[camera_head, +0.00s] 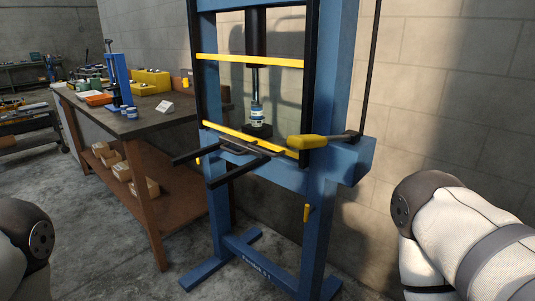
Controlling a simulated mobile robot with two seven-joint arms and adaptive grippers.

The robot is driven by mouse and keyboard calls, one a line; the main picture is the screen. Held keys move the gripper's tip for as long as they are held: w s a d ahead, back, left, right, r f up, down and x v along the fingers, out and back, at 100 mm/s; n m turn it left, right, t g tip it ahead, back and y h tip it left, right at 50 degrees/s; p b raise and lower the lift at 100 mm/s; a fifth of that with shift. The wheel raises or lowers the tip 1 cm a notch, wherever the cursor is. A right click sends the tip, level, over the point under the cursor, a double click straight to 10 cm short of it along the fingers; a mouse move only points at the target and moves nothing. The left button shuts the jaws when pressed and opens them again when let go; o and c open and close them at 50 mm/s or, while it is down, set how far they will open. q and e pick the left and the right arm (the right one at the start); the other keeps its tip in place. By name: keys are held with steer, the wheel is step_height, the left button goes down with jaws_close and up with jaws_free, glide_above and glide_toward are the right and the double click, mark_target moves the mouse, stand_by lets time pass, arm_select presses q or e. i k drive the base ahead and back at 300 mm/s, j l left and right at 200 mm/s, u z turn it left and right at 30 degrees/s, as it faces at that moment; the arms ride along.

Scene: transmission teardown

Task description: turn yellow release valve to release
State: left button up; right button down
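A blue shop press (325,110) stands in the middle of the head view, against the wall. A small upright yellow piece (307,213) sits low on its right post and looks like the release valve. A larger yellow grip (307,141) lies nearly level at the front of the press, on a dark lever near the right post. A small blue-and-white part (257,115) stands under the ram. Only parts of my arms show, at the lower left and right edges. Neither gripper is in view, and nothing of mine touches the press.
Two dark bars (240,170) stick out from the press front. Blue feet (205,272) spread on the floor. A workbench (135,127) with an orange tray (98,99) and a yellow bin (155,80) stands to the left. The floor (110,260) before the press looks clear.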

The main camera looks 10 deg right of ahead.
mark_target(186, 85)
steer(key=i+j+z, duration=0.25)
steer(key=j, duration=0.35)
steer(key=i+j+z, duration=0.25)
steer(key=i+j, duration=0.15)
steer(key=j, duration=0.3)
steer(key=i+j+z, duration=0.15)
steer(key=j, duration=0.2)
steer(key=i+j+z, duration=0.15)
steer(key=j, duration=0.2)
steer(key=i+j+z, duration=0.2)
steer(key=i+j, duration=0.05)
steer(key=j, duration=0.1)
